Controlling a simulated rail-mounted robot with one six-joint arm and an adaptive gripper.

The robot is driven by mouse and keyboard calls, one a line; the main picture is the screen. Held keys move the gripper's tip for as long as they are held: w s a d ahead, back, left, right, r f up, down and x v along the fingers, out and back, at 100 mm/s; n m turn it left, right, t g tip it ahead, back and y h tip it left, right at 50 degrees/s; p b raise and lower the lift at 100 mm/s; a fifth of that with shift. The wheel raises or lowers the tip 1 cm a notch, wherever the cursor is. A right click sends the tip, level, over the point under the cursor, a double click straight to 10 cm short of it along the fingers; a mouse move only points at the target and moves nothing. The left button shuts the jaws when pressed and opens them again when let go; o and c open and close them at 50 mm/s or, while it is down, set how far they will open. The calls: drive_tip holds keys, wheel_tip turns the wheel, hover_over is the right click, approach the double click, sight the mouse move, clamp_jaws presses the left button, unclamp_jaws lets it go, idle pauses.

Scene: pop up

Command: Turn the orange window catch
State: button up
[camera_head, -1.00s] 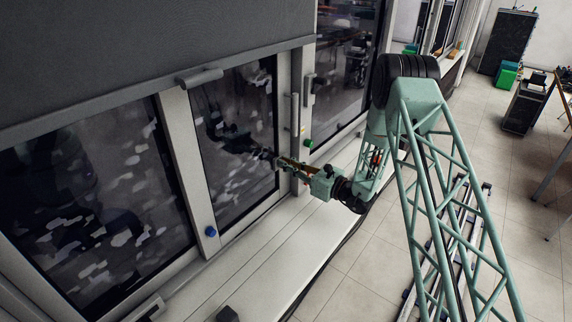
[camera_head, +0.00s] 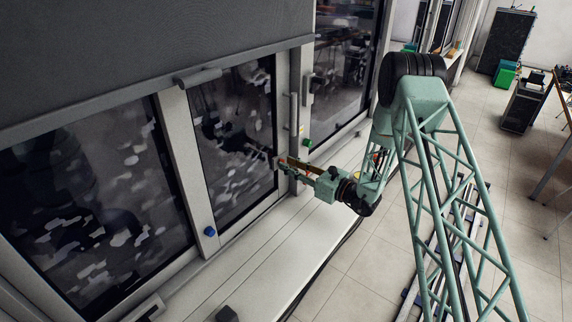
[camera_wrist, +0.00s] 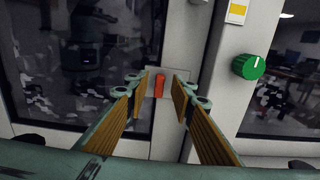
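The orange window catch (camera_wrist: 159,84) shows in the wrist view as a small upright orange piece on a pale plate on the window frame. My gripper (camera_wrist: 160,88) is open, with its two wood-coloured finger pads on either side of the catch in the picture. The pads look apart from the catch; how far the tips are from the frame is hard to tell. In the head view my gripper (camera_head: 283,164) is at the right upright of the middle window, and it hides the catch there.
A green knob (camera_wrist: 248,67) with a white mark is on the frame to the right, below a yellow label (camera_wrist: 237,10). A blue knob (camera_head: 210,231) is on the left upright. A vertical handle (camera_head: 294,113) is above my gripper. The sill (camera_head: 262,250) below is mostly clear.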

drive_tip(key=v, duration=0.9)
drive_tip(key=shift+s+d, duration=0.15)
drive_tip(key=shift+d, duration=0.15)
drive_tip(key=shift+r, duration=0.15)
drive_tip(key=s+a+r+n+g+y, duration=0.1)
drive_tip(key=s+a+r+n+g, duration=0.35)
drive_tip(key=r, duration=0.55)
drive_tip(key=s+a+r+n+g+h, duration=0.1)
drive_tip(key=s+r+n+g, duration=0.35)
drive_tip(key=s+r, duration=0.65)
drive_tip(key=s+a+r+n+g+h, duration=0.25)
drive_tip(key=s+r+n, duration=0.35)
drive_tip(key=s, duration=0.8)
drive_tip(key=s+d+r+n+t+h, duration=0.1)
drive_tip(key=s+d+r+n+h, duration=0.2)
drive_tip(key=s+d, duration=0.5)
drive_tip(key=s+d+r+n+t+h, duration=0.2)
drive_tip(key=s+d+h, duration=0.3)
drive_tip(key=s+d, duration=0.4)
drive_tip(key=s+d+r+n+t+h, duration=0.2)
drive_tip(key=s+d+r+n+h, duration=0.2)
drive_tip(key=s+d, duration=0.4)
drive_tip(key=shift+s+d+r+n, duration=0.4)
drive_tip(key=shift+s+n, duration=0.2)
drive_tip(key=shift+s, duration=2.95)
